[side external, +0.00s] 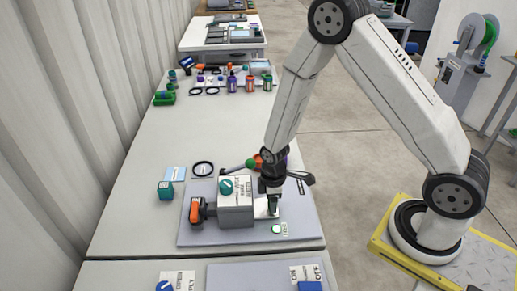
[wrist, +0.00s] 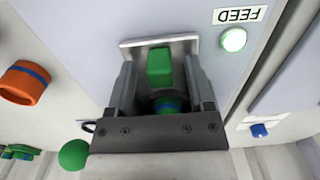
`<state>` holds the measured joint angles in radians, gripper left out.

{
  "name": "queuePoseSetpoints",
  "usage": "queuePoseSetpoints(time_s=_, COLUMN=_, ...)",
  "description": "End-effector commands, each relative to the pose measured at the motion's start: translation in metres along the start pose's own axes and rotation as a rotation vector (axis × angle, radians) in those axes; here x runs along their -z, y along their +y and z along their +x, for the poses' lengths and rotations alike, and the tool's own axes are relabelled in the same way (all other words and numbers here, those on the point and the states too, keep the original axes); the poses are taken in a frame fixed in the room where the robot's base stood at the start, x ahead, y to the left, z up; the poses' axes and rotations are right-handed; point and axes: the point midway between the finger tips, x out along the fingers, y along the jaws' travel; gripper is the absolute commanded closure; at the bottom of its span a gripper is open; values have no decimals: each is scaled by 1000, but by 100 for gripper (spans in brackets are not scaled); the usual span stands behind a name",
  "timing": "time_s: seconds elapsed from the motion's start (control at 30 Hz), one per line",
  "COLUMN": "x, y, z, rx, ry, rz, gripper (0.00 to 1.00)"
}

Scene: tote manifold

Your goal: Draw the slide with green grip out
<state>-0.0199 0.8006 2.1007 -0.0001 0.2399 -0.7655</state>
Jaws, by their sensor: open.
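The green grip (wrist: 160,66) is a small upright block on a silver slide plate (wrist: 188,44). In the wrist view it stands between the two fingers of my gripper (wrist: 160,80). The fingers are open, one on each side, with a visible gap to the grip. In the side external view my gripper (side external: 272,207) points down at the right side of a grey box (side external: 237,214), over the silver plate (side external: 261,209). The grip is mostly hidden by the fingers there.
The box carries a teal knob (side external: 226,187) and an orange handle (side external: 195,210) on its left. A lit green button (side external: 276,229) labelled FEED lies in front of my gripper. A green ball knob (wrist: 74,154) and an orange cylinder (wrist: 24,82) are nearby.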

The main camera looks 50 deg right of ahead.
Motion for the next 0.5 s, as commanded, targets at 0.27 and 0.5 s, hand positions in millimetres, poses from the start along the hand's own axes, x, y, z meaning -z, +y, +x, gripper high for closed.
queuePoseSetpoints(time_s=0.27, x=0, y=0, z=3, rx=0, ry=0, rz=0, gripper=32)
queuePoseSetpoints(time_s=0.5, x=0, y=0, z=3, rx=0, ry=0, rz=0, gripper=77)
